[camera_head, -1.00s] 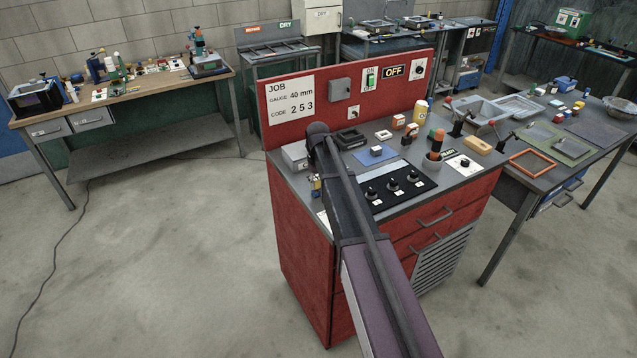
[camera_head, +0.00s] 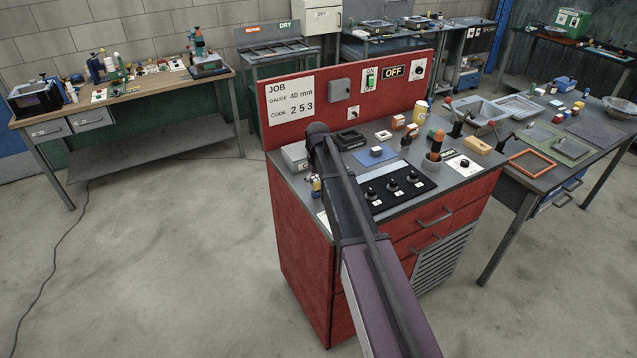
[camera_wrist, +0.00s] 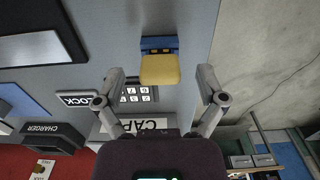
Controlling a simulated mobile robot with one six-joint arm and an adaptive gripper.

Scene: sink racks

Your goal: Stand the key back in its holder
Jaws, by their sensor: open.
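In the wrist view, a yellow block-like piece (camera_wrist: 160,69) shows between and just beyond the fingertips of my gripper (camera_wrist: 161,78). A blue part (camera_wrist: 159,44) shows directly behind it. The yellow piece may be the key's head, but its lower part is hidden, and I cannot tell whether the blue part is joined to it. My gripper is open, with a gap on both sides of the yellow piece. In the head view, small yellow and blue parts (camera_head: 317,184) show at the left end of the red cabinet's top, beside my arm, which hides the area around them.
A number panel (camera_wrist: 139,93) and a LOCK label (camera_wrist: 78,99) lie near the yellow piece. The cabinet top's edge is close on its right in the wrist view. A black knob panel (camera_head: 395,186), a blue mat (camera_head: 375,154) and a red back panel (camera_head: 330,100) are nearby.

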